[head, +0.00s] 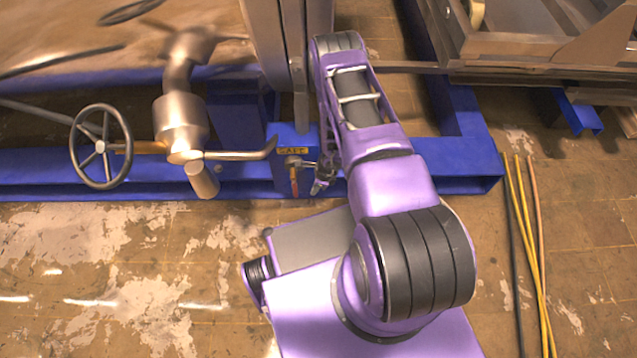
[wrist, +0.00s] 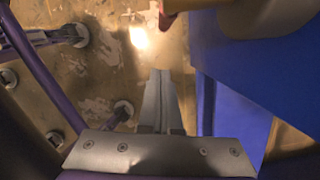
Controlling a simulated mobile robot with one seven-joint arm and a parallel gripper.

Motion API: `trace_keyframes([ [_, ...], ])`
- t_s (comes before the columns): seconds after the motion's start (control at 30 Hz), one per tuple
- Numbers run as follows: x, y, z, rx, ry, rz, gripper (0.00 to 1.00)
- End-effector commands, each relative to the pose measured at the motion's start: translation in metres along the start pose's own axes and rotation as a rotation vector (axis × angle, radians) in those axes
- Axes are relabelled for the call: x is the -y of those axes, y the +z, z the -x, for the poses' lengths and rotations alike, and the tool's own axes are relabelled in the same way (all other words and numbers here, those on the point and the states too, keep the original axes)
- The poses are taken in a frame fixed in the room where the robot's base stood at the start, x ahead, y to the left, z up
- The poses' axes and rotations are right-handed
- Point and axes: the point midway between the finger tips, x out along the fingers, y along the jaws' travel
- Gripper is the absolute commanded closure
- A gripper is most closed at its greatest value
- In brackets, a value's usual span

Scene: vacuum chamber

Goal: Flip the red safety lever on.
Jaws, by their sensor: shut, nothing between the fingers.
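The red safety lever (head: 294,183) hangs downward below a small metal pivot on the front of a blue post with a yellow label (head: 292,151). In the wrist view a reddish rod end (wrist: 167,18), which looks like the lever, shows at the top edge, beyond my fingertips. My gripper (head: 317,189) is just right of the lever in the head view, apart from it. In the wrist view my gripper (wrist: 161,75) has its two fingers together with nothing between them. The lever's upper part is cut off in the wrist view.
A blue beam (head: 400,186) runs behind my arm, and its blue side (wrist: 235,85) is close on the right in the wrist view. A handwheel (head: 101,146) and metal pipe valve (head: 180,125) stand left. Cables (head: 528,250) lie on the right floor.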

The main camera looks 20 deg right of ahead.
Motion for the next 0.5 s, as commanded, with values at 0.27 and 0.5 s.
trace_keyframes([
  [0.27,0.001,0.032,-0.017,0.002,-0.002,0.0,1.0],
  [0.5,0.001,0.039,-0.018,0.0,-0.002,-0.001,1.0],
])
